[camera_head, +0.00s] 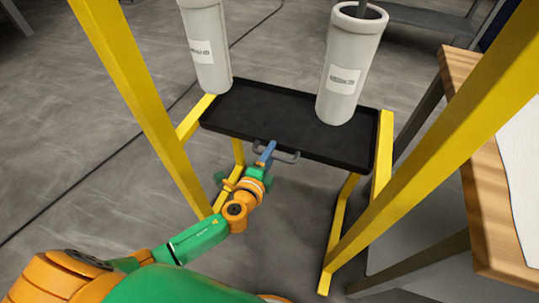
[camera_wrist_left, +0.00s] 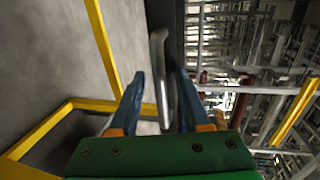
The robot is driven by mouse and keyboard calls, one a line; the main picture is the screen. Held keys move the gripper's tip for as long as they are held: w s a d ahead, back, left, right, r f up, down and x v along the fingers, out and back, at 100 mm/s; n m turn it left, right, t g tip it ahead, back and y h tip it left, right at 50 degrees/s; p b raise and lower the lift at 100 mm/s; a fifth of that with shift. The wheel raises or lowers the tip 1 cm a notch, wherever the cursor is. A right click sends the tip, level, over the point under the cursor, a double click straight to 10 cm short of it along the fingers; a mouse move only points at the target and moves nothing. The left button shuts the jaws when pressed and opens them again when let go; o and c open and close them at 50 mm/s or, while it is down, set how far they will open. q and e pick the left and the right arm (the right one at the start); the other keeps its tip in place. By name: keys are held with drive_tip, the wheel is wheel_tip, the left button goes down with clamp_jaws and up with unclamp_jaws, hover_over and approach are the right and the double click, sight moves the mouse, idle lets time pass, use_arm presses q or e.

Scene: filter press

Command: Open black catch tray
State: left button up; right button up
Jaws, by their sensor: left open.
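The black catch tray (camera_head: 290,122) sits in the yellow frame, below two white cylinders. A grey bar handle (camera_head: 287,157) is on its front edge. My left gripper (camera_head: 267,150) is at the handle, with its blue fingers pointing at the tray front. In the left wrist view the handle (camera_wrist_left: 159,75) runs between the two open fingers of the left gripper (camera_wrist_left: 158,95), and the tray's dark edge lies beyond. I cannot tell whether a finger touches the handle. My right gripper is not in view.
Yellow frame legs (camera_head: 134,85) stand at both sides of the tray. The white cylinders (camera_head: 207,45) and (camera_head: 346,65) hang or stand over it; which I cannot tell. A wooden table (camera_head: 483,185) is at the right. The floor in front is clear.

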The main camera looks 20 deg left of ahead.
use_arm(q)
clamp_jaws()
idle(1.4)
